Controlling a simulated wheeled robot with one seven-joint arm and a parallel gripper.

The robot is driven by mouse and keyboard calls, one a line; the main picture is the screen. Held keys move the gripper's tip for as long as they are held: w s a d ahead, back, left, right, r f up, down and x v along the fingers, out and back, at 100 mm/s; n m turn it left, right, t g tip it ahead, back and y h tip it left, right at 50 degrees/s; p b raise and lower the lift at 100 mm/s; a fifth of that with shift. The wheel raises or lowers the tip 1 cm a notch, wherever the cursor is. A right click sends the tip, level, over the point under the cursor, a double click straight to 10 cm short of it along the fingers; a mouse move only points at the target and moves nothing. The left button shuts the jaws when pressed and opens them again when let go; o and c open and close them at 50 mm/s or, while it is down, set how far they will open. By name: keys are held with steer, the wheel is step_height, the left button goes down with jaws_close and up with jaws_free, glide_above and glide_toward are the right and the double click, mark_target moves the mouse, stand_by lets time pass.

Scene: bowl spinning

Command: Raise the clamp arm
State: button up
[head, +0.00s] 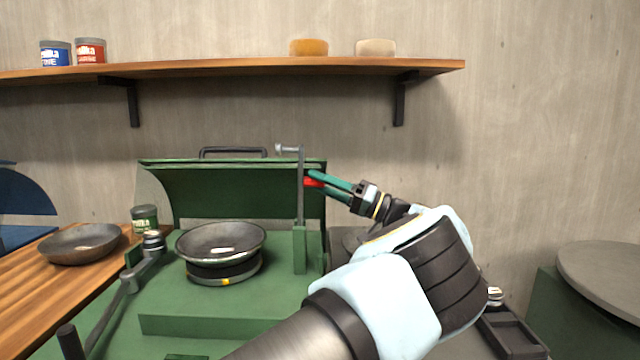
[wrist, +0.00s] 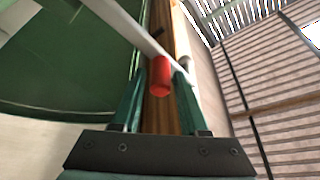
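The clamp arm is a grey bar (head: 300,180) standing nearly upright on a green post at the right of the machine. A silver tip (head: 288,148) points left at its top. A red handle (head: 313,182) sticks out from the bar towards my gripper; it also shows in the wrist view (wrist: 160,76). My gripper (head: 315,178) has teal fingers on either side of the red handle. In the wrist view the fingertips (wrist: 160,68) stand apart, with narrow gaps seen beside the handle. Contact is not visible.
A grey bowl (head: 221,240) sits on the spinning base of the green machine (head: 210,325). A lever with a silver knob (head: 153,241) stands left of it. A green lid (head: 235,192) is behind. Another bowl (head: 82,244) lies on the wooden counter. A shelf (head: 230,67) hangs above.

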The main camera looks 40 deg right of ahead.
steer(key=shift+o, duration=1)
steer(key=b+v, duration=0.3)
steer(key=v, duration=0.7)
steer(key=shift+s+d, duration=0.25)
steer(key=shift+s, duration=0.05)
steer(key=shift+f, duration=0.1)
